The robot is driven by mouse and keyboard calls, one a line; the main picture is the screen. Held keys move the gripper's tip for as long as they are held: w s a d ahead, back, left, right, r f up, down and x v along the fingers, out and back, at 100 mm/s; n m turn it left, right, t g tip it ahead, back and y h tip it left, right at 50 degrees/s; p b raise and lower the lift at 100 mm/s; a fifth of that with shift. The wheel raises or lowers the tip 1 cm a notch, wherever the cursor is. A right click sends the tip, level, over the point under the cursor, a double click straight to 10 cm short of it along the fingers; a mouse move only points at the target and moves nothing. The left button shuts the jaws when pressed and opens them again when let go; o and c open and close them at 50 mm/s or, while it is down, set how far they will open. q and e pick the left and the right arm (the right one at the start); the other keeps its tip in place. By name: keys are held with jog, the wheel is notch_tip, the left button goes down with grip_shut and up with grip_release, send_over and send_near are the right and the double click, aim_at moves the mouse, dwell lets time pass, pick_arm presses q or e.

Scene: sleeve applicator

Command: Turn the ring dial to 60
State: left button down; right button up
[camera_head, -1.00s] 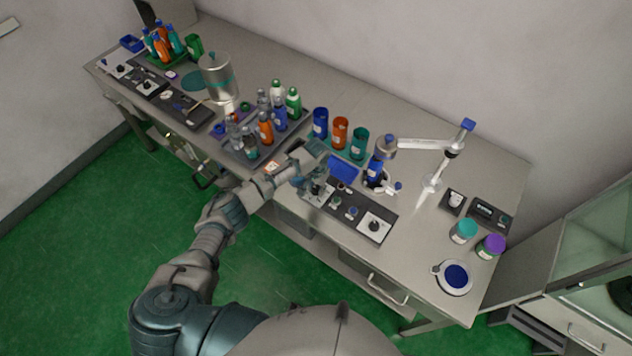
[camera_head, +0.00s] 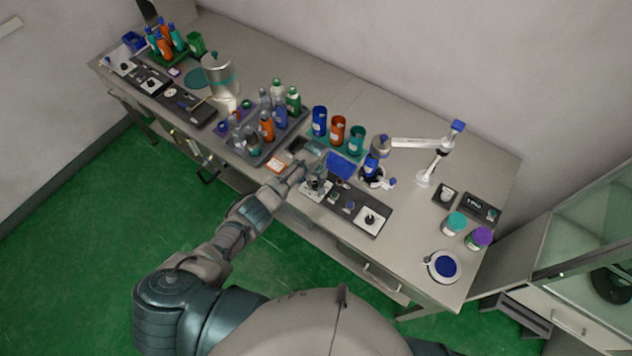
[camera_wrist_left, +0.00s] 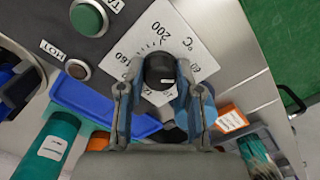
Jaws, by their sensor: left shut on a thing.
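My left gripper (camera_wrist_left: 157,84) is shut on this knob, one finger on each side. In the head view, my left gripper (camera_head: 315,183) is at the left end of the dark control panel (camera_head: 352,205) and hides most of the knob. I cannot read the knob's pointer setting. My right gripper is not in view.
A blue tray (camera_head: 340,165) lies behind the panel. A rack of bottles (camera_head: 262,140) stands to the left, coloured cups (camera_head: 338,130) behind.

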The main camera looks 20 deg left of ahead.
aim_at(316, 182)
pick_arm(q)
jog(key=shift+w+r, duration=0.25)
jog(key=shift+w, duration=0.1)
jog(key=c, duration=0.8)
grip_release()
jog(key=shift+o, duration=0.2)
jog(key=shift+f, duration=0.2)
jog(key=shift+s, duration=0.1)
notch_tip(316, 182, up, 12)
jog(key=shift+f, duration=0.15)
